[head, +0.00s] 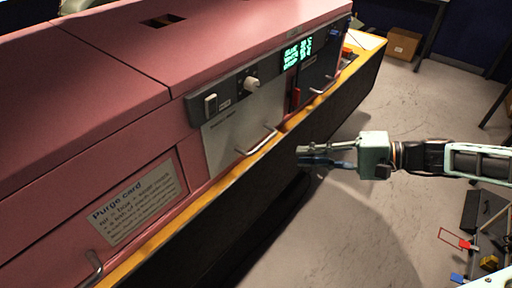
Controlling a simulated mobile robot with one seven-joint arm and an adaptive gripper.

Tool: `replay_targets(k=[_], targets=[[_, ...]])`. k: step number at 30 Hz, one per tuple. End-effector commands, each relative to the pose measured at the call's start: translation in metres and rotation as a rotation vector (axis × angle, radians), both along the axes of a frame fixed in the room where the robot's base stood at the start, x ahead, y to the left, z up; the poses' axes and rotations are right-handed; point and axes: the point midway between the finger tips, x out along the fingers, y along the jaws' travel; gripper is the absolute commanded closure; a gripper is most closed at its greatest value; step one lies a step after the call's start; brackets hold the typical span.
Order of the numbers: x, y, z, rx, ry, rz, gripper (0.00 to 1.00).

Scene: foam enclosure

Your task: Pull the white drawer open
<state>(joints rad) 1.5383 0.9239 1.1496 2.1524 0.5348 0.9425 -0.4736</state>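The white drawer (235,132) is a pale, flat front set in the pink machine, below a grey control strip. It looks flush with the machine, so shut. Its metal bar handle (259,142) sticks out near the lower right part of the front. My gripper (299,155) reaches in from the right, with its fingers pointing left towards the drawer. A gap shows between the two fingers, so it looks open and empty. The fingertips appear to the right of the handle and apart from it; the exact depth gap cannot be told.
The pink machine (90,80) has a yellow ledge (215,192) along its lower front. A dark panel (317,75) with another handle lies farther right. A lower-left panel carries a purge card (137,204). A cardboard box (403,43) stands far back. Grey floor (350,230) is open below my arm.

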Motion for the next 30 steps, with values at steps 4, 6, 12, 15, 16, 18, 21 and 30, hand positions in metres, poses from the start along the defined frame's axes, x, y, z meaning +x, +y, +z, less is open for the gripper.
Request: replay_targets(k=[4,6,12,15,16,18,21,30], targets=[[-0.001,0.006,0.030,0.066,-0.059,-0.002,0.84],[-0.001,0.009,0.035,0.077,-0.069,-0.001,0.84],[0.004,0.032,0.031,0.080,-0.070,0.005,0.84],[0.009,0.051,0.026,0.080,-0.070,0.005,0.84],[0.010,0.057,0.025,0.079,-0.070,0.006,0.84],[0.014,0.070,0.023,0.079,-0.070,0.005,0.84],[0.018,0.086,0.019,0.079,-0.069,0.005,0.84],[0.025,0.109,0.015,0.077,-0.070,0.000,0.84]])
